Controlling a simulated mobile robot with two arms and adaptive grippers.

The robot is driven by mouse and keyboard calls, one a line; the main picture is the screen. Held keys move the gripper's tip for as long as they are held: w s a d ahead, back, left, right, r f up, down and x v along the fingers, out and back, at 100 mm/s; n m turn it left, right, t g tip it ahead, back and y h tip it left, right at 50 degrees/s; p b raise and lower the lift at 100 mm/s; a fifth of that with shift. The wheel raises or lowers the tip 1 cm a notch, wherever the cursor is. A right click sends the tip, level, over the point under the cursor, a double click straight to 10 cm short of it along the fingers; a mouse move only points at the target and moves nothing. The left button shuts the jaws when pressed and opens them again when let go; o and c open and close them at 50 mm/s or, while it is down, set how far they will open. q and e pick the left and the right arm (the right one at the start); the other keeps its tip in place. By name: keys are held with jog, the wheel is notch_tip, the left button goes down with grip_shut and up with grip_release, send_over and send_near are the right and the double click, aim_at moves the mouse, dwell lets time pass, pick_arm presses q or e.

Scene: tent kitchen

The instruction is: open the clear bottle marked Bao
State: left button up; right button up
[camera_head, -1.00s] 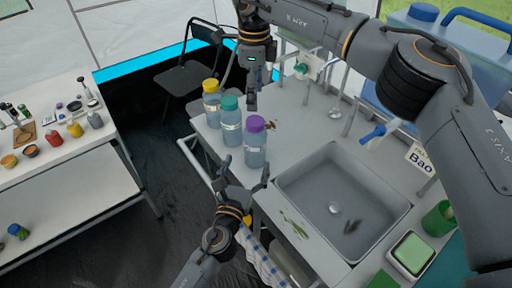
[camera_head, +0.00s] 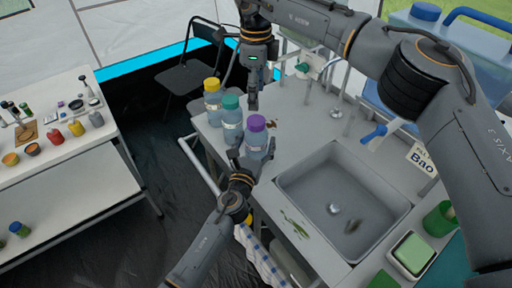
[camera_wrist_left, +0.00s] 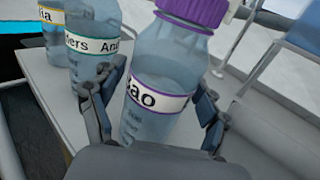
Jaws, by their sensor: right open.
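The clear bottle marked Bao (camera_head: 257,141), with a purple cap (camera_head: 257,123), stands on the counter left of the sink. In the left wrist view its Bao label (camera_wrist_left: 155,98) faces my left gripper. My left gripper (camera_head: 251,158) is around the bottle's body, one finger on each side; in the left wrist view its fingers (camera_wrist_left: 158,95) are spread, with a small gap at the left finger. Whether the right finger touches is unclear. My right gripper (camera_head: 253,104) is open and empty, pointing down above the counter behind the purple cap.
A teal-capped bottle (camera_head: 232,120) and a yellow-capped bottle (camera_head: 213,103) stand close to the left. The sink (camera_head: 340,195) is at the right, with a blue-handled tap (camera_head: 375,134) behind it. A card reading Bao (camera_head: 421,160) stands farther right. A side table (camera_head: 70,165) is at far left.

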aim_at(256, 120)
pick_arm(q)
grip_shut()
pick_arm(e)
jog(key=m, duration=3.5)
jog(key=shift+m, duration=0.3)
jog(key=shift+f, duration=4)
